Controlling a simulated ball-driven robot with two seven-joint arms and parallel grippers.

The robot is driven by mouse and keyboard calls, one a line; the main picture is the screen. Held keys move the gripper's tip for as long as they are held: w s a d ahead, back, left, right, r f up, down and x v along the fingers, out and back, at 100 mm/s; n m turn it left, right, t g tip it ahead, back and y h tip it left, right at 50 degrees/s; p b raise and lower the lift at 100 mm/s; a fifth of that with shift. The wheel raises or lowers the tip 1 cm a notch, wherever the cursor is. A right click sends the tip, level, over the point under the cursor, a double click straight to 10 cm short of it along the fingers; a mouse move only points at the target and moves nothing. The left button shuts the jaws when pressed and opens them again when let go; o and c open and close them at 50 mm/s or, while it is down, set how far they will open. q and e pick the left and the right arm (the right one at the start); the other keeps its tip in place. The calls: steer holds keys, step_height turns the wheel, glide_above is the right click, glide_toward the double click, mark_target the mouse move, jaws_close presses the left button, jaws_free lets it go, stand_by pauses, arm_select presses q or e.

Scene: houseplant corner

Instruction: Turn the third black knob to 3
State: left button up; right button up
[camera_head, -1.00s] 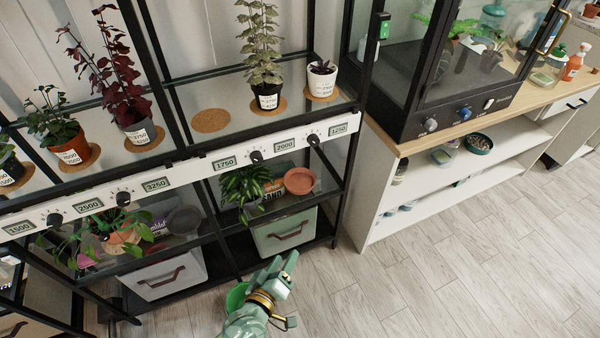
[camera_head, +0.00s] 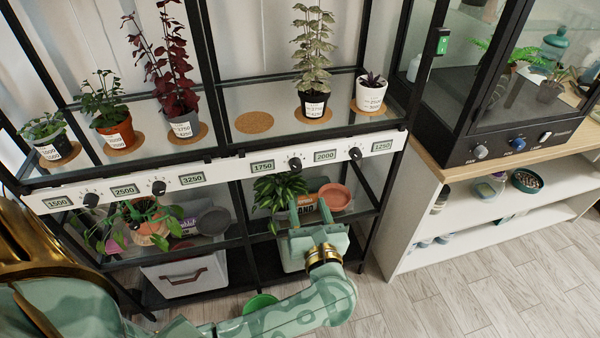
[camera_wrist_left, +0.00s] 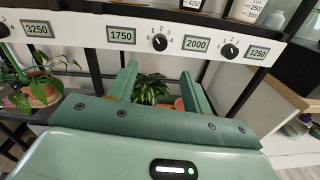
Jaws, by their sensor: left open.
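The third black knob (camera_head: 295,163) from the left is on the white strip of the shelf rack, between the 1750 and 2000 displays. It also shows in the left wrist view (camera_wrist_left: 159,42), with small numbers around it; its exact setting is too small to tell. My left gripper (camera_head: 310,210) is open and empty, below the third knob in the picture and apart from it. In the left wrist view its two fingers (camera_wrist_left: 160,74) point up toward the strip, with the knob just past the gap between the tips. My right gripper is out of view.
The fourth knob (camera_head: 355,153) is close on the right; the first (camera_head: 90,199) and second (camera_head: 158,187) are left. A leafy plant (camera_head: 279,188) and terracotta dish (camera_head: 335,196) sit on the shelf below the strip. Potted plants stand above. A white cabinet (camera_head: 410,235) is at right.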

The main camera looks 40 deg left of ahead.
mark_target(297, 168)
arm_select(q)
steer(key=b+x, duration=0.1)
steer(key=x, duration=1.1)
steer(key=shift+b, duration=0.4)
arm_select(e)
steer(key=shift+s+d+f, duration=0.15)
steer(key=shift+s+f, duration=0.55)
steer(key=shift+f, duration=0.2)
arm_select(q)
steer(key=shift+c, duration=0.2)
steer(key=c, duration=0.9)
